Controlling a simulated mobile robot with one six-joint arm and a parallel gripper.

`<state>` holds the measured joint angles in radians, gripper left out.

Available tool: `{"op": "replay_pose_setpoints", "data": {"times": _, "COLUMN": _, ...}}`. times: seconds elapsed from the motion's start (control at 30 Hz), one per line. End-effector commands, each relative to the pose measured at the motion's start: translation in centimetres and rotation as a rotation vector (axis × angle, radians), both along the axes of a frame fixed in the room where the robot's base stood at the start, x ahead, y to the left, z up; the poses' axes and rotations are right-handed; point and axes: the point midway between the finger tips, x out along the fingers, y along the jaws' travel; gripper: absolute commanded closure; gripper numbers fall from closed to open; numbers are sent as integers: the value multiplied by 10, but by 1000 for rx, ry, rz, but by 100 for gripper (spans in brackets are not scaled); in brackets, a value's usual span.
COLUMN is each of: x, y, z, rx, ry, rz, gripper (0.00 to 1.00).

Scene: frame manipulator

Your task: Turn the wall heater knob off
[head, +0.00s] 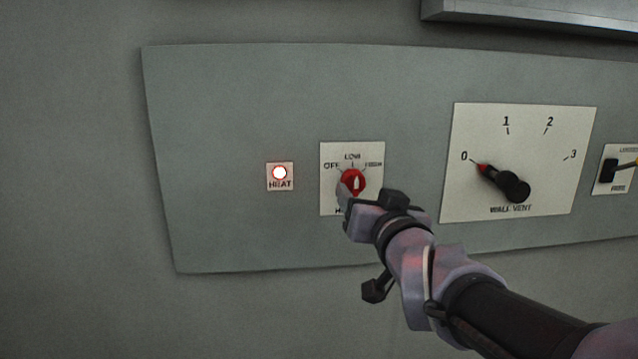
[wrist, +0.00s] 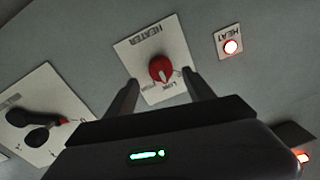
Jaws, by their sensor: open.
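The red heater knob (head: 353,180) sits on a white plate (head: 330,160) marked OFF, LOW and HIGH on the wall panel. Its white pointer points roughly up, near LOW. In the wrist view, which is turned over, the knob (wrist: 162,67) shows with its pointer toward LOW. My gripper (head: 358,200) is at the plate, covering its lower right part. In the wrist view, my gripper (wrist: 160,80) is open, with one dark finger on each side of the knob and a gap to both. I cannot tell the depth between fingertips and knob.
A lit HEAT lamp (head: 280,173) is left of the heater plate. To the right is a wall vent dial (head: 512,187) with its red tip at 0, then a small black lever (head: 610,170). A ledge (head: 540,15) juts out above. The panel's left part is clear.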

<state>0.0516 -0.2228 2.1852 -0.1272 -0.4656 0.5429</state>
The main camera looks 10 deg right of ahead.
Motion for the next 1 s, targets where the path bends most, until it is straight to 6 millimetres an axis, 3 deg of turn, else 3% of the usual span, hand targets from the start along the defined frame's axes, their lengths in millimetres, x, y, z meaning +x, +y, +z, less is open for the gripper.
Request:
{"op": "replay_pose_setpoints", "data": {"times": 0.1, "x": 28, "y": 1, "z": 2, "rx": 0, "ry": 3, "rz": 1, "gripper": 38}}
{"op": "replay_pose_setpoints", "data": {"times": 0.23, "x": 45, "y": 2, "z": 2, "rx": -1, "ry": 1, "rz": 0, "gripper": 38}}
{"op": "replay_pose_setpoints", "data": {"times": 0.63, "x": 53, "y": 2, "z": 1, "rx": -1, "ry": 0, "rz": 0, "gripper": 40}}
{"op": "replay_pose_setpoints", "data": {"times": 0.93, "x": 52, "y": 2, "z": 1, "rx": 0, "ry": 0, "rz": 0, "gripper": 99}}
{"op": "replay_pose_setpoints", "data": {"times": 1.0, "x": 52, "y": 2, "z": 1, "rx": -1, "ry": 0, "rz": 0, "gripper": 100}}
